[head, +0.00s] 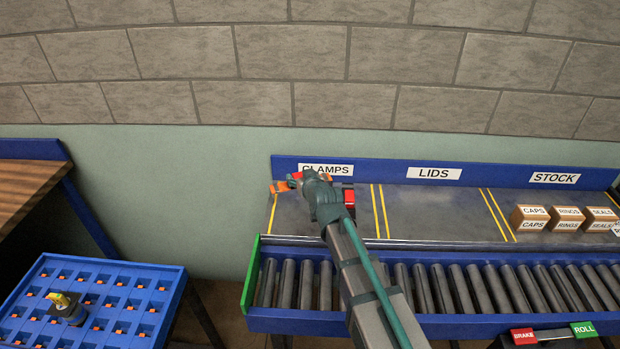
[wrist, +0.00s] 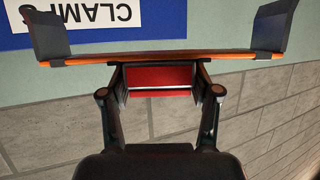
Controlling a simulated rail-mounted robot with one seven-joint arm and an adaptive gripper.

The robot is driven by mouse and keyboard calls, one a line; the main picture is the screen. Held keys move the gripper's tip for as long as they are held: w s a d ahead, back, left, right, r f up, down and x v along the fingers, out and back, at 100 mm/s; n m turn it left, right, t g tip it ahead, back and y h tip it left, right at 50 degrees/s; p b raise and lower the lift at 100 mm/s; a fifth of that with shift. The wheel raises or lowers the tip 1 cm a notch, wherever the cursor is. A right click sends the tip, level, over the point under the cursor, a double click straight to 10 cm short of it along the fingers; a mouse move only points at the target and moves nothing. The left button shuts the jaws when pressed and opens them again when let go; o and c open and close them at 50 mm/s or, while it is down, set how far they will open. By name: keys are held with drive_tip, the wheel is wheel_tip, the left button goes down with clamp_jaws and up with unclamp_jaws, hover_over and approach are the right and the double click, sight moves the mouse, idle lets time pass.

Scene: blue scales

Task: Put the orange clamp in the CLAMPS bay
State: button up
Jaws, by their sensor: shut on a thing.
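My gripper (head: 290,181) is at the left end of the bench, in front of the CLAMPS label (head: 326,169). It is shut on the orange clamp (head: 279,187), which shows as a small orange patch at the gripper's left. In the wrist view the clamp (wrist: 165,57) is a thin orange bar spanning the two fingertips of my gripper (wrist: 158,42). The CLAMPS bay (head: 287,216) is the grey bench section left of the yellow double line. My arm hides part of it. I cannot tell whether the clamp touches the bench.
The blue back rail (head: 480,174) also carries LIDS and STOCK labels. Labelled boxes (head: 530,217) stand in the STOCK bay; the LIDS bay (head: 432,212) looks empty. A roller conveyor (head: 480,290) runs in front. A blue slotted tray (head: 155,277) with a yellow-handled part (head: 66,306) is lower left.

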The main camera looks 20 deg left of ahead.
drive_tip(key=shift+s+a+f, duration=0.1)
drive_tip(key=shift+a+f, duration=0.05)
drive_tip(key=shift+a, duration=0.05)
drive_tip(key=shift+f+b, duration=1.3)
drive_tip(key=shift+f, duration=1.95)
drive_tip(key=shift+f+b, duration=0.65)
drive_tip(key=o, duration=1.5)
drive_tip(key=shift+c, duration=0.2)
drive_tip(key=shift+s+d+r, duration=0.1)
drive_tip(key=shift+d, duration=0.05)
